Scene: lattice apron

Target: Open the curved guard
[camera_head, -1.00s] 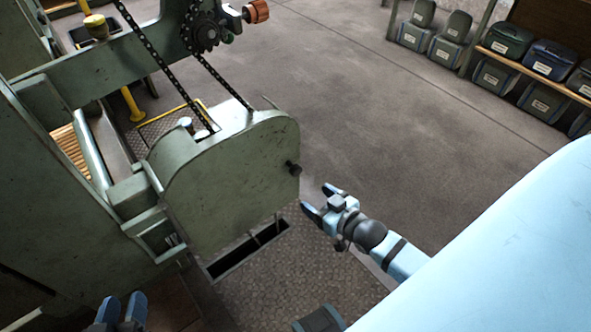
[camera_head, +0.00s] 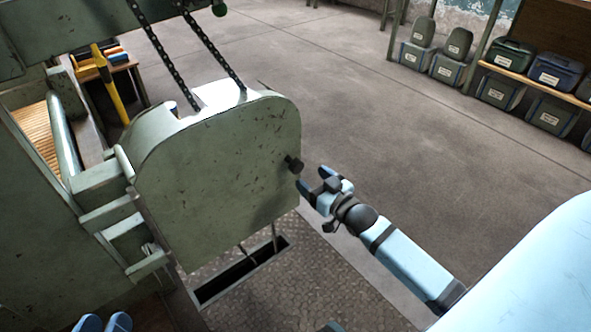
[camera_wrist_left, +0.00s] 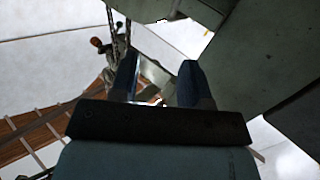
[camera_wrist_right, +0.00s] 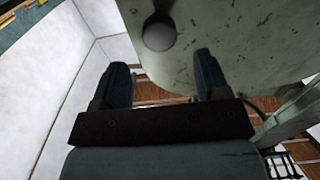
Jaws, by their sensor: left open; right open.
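The curved guard (camera_head: 215,175) is a worn green metal cover with a rounded top, standing closed-looking against the machine's frame. A dark knob (camera_head: 294,164) sticks out near its right edge. My right gripper (camera_head: 314,182) is open and empty, just right of and slightly below the knob, apart from it. In the right wrist view the knob (camera_wrist_right: 159,33) shows round ahead of the open fingers (camera_wrist_right: 163,85), with the guard's face (camera_wrist_right: 235,40) behind it. My left gripper (camera_head: 103,323) shows only its fingertips at the bottom left edge; in the left wrist view its fingers (camera_wrist_left: 157,82) are apart and empty.
Two chains (camera_head: 213,52) run down behind the guard's top. A dark slot (camera_head: 240,272) lies in the floor plate below it. Storage boxes (camera_head: 502,90) stand on shelves at the far right. The floor (camera_head: 400,140) between is clear.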

